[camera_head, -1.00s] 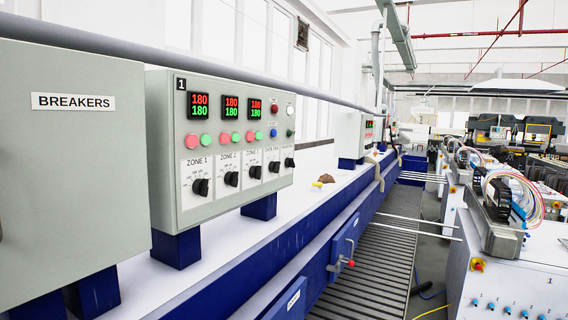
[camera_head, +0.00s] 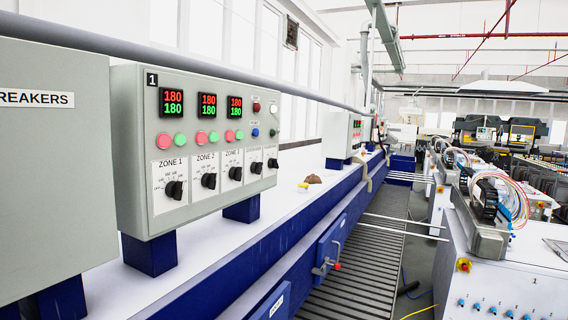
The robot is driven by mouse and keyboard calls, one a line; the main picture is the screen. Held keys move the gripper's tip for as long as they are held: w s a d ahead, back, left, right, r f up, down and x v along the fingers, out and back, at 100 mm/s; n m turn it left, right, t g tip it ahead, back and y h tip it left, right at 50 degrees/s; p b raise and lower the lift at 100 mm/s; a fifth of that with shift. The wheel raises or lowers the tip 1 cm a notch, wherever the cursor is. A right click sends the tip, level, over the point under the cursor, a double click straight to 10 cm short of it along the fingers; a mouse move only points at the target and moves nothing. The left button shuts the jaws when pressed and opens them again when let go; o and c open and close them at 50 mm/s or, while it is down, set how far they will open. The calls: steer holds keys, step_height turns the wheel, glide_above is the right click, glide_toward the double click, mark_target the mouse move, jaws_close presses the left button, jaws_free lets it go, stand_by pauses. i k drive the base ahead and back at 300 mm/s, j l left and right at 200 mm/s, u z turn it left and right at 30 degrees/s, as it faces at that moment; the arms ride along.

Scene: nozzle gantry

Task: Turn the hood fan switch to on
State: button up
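A grey control box (camera_head: 133,150) marked 1 stands at the left on blue feet. Its front has red and green number displays (camera_head: 172,102), red and green buttons (camera_head: 180,140) and a row of several black rotary knobs (camera_head: 174,189). The left knobs are labelled ZONE 1 and ZONE 2. The labels of the farther knobs, such as the rightmost one (camera_head: 272,163), are too small to read, so I cannot tell which knob, if any, is the hood fan switch. My gripper is not in view.
A grey box labelled BREAKERS (camera_head: 50,160) stands at the near left. A white-topped blue bench (camera_head: 215,262) runs into the distance, with a second control box (camera_head: 342,135) farther along. A slatted walkway (camera_head: 352,258) lies right of it, then white machines (camera_head: 510,265).

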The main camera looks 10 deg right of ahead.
mark_target(272, 162)
steer(key=i+l, duration=1)
steer(key=l, duration=0.2)
steer(key=i+l, duration=1)
steer(key=l, duration=0.2)
steer(key=i+l+u, duration=0.1)
steer(key=i+l, duration=0.4)
steer(key=l, duration=0.15)
